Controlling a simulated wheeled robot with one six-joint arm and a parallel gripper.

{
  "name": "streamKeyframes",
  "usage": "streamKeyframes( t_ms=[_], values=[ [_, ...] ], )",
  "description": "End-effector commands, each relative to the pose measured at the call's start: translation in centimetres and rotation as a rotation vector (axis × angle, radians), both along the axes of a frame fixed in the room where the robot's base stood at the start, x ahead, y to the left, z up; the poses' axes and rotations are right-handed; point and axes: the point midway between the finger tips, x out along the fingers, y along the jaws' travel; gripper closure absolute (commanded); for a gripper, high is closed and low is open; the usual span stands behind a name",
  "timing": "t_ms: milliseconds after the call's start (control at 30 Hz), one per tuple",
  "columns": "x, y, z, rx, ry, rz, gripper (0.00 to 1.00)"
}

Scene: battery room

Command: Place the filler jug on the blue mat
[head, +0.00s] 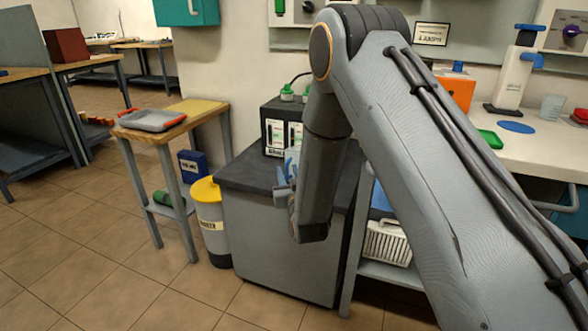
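The blue mat (516,127) is a flat blue oval on the white counter at the right, with its top bare. A tall white vessel with blue parts (513,78) stands upright on a dark base behind the mat; it may be the filler jug, but I cannot tell for sure. A small clear cup (552,107) stands to its right. My gripper (287,178) is far left of the mat, in front of the dark-topped grey cabinet. My arm partly hides it; whether its light-blue fingers are open or shut is unclear.
A black battery box (283,128) with green caps sits on the cabinet (240,178). A green pad (490,139) and an orange item (457,92) are near the mat. A grey tray (151,120) lies on the left bench. A yellow-lidded bin (209,225) stands beside the cabinet.

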Motion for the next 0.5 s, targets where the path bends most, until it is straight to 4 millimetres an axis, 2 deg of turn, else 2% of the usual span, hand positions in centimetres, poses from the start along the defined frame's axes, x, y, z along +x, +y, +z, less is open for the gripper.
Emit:
streamKeyframes(
  t_ms=[33,200,500],
  values=[
    [-0.01,0.0,0.0,0.0,0.0,0.0,0.71],
    [-0.02,0.0,0.0,0.0,0.0,0.0,1.0],
    [-0.02,0.0,0.03,0.0,-0.001,0.0,1.0]
  ],
)
